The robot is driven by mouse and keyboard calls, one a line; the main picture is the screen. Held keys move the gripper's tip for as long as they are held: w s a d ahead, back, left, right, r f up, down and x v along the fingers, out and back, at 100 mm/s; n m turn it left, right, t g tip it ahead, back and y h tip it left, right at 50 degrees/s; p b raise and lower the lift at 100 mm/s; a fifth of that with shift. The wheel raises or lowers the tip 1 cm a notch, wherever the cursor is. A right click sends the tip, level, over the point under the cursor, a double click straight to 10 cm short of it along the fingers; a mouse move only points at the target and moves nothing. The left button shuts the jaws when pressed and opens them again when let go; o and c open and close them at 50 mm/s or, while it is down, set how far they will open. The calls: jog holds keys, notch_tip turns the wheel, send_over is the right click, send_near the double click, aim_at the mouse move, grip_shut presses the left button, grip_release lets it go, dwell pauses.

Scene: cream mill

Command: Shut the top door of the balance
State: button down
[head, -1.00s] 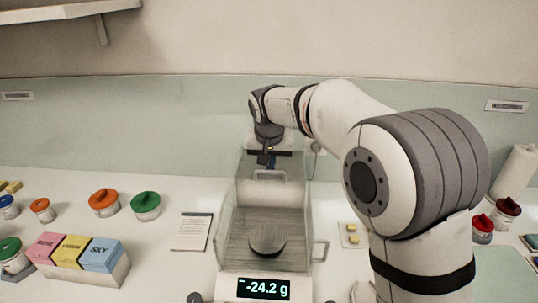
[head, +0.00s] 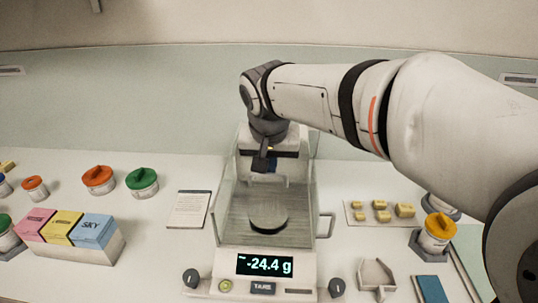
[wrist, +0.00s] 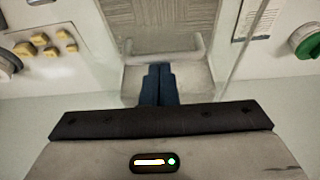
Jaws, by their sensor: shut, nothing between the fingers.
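The balance (head: 222,262) stands in the middle of the bench, with a clear glass draft shield around its round pan (head: 268,216). Its display (head: 265,265) reads -24.4 g. The pale bar handle of the top door (head: 290,181) is near the back of the shield, partly hidden by my gripper. My gripper (head: 264,166) points down over the rear of the balance. In the wrist view, its dark blue fingertips (wrist: 160,70) are together and empty, right beside the handle (wrist: 185,54) on its rear side. I cannot tell whether they touch it.
A side handle (head: 325,226) sticks out at the balance's right. A tray of yellow weights (head: 380,211) and a yellow-lidded jar (head: 437,232) stand to the right. A notepad (head: 188,210), coloured boxes (head: 72,236) and lidded jars (head: 142,182) stand to the left.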

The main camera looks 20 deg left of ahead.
jog(key=s+d+b, duration=0.1)
jog(key=s, duration=0.5)
jog(key=shift+s+d+b, duration=0.2)
jog(key=shift+d+b, duration=0.1)
jog(key=shift+d, duration=0.05)
jog(key=shift+f, duration=0.1)
jog(key=w, duration=0.1)
jog(key=w+r+p, duration=0.1)
jog(key=w+a+r, duration=0.1)
jog(key=w, duration=0.1)
jog(key=shift+a+r, duration=0.1)
jog(key=s+v, duration=0.1)
jog(key=v, duration=0.8)
jog(key=w+d+f+m, duration=0.15)
jog(key=d+f, duration=0.25)
jog(key=d, duration=0.5)
jog(key=w+d+f, duration=0.2)
jog(key=d+f, duration=0.3)
jog(key=d, duration=0.4)
jog(key=s+d+f+m, duration=0.1)
jog(key=s+d+f, duration=0.3)
jog(key=d+f, duration=0.2)
jog(key=s+d+f+m+g+h, duration=0.1)
jog(key=s+d+f, duration=0.3)
jog(key=d, duration=0.5)
jog(key=shift+s+f, duration=0.2)
jog(key=shift+f, duration=0.7)
